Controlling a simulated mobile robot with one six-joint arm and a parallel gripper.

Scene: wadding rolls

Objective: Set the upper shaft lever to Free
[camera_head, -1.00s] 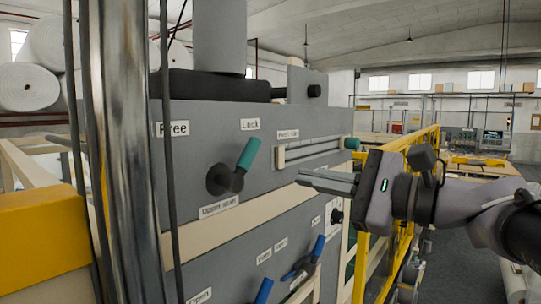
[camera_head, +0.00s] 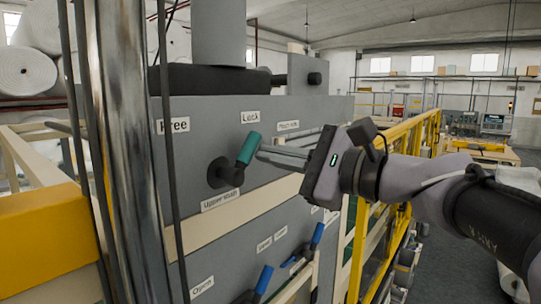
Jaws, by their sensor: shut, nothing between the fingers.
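The upper shaft lever has a teal handle (camera_head: 249,149) on a dark round hub (camera_head: 223,173) on the grey machine panel. The handle tilts up and right toward the "Lock" label (camera_head: 250,117). The "Free" label (camera_head: 174,126) is up and left of the hub. The "Upper shaft" label (camera_head: 220,200) is below it. My gripper (camera_head: 262,154) is shut and empty. Its fingertips point left and lie just right of the teal handle in the picture; I cannot tell whether they touch it.
Below are blue-handled levers (camera_head: 264,279) (camera_head: 316,236) with their own labels. A shiny vertical post (camera_head: 115,150) and dark cables stand at the left, in front of the panel. A yellow railing (camera_head: 415,135) runs behind my arm. White rolls (camera_head: 27,72) are stacked at the far left.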

